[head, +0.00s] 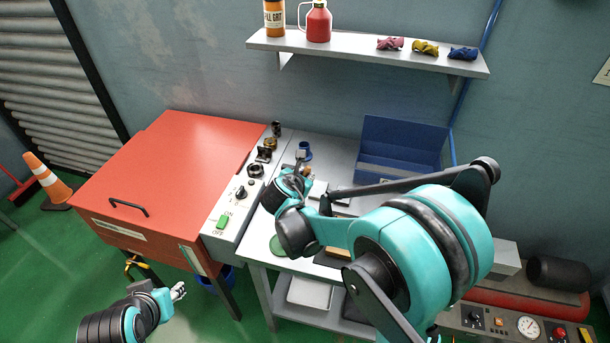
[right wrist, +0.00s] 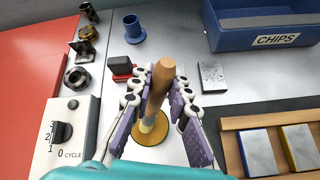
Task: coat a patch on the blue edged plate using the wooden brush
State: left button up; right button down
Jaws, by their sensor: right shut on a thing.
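My right gripper (right wrist: 158,92) is shut on the wooden brush (right wrist: 161,72), whose brown handle stands nearly upright between the purple-padded fingers. The brush's lower end is over or in a round amber dish (right wrist: 150,139); whether it touches is unclear. The blue edged plate (right wrist: 259,153), with a grey top, lies in a wooden tray (right wrist: 231,141) right of the gripper. A yellow edged plate (right wrist: 300,148) lies beside it. In the head view my right arm hides much of the cart top. My left gripper (head: 178,291) is low at the left, away from the cart, its opening unclear.
A blue CHIPS bin (right wrist: 268,35) stands at the back. A blue flanged cup (right wrist: 133,28), a red and black block (right wrist: 122,68) and a small metal block (right wrist: 213,75) stand near the gripper. A red-lidded machine (head: 150,185) with a knob panel adjoins the cart's left.

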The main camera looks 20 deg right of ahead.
notch_tip(320, 180, up, 7)
jog(key=p, duration=0.5)
dwell(0.4)
dwell(0.4)
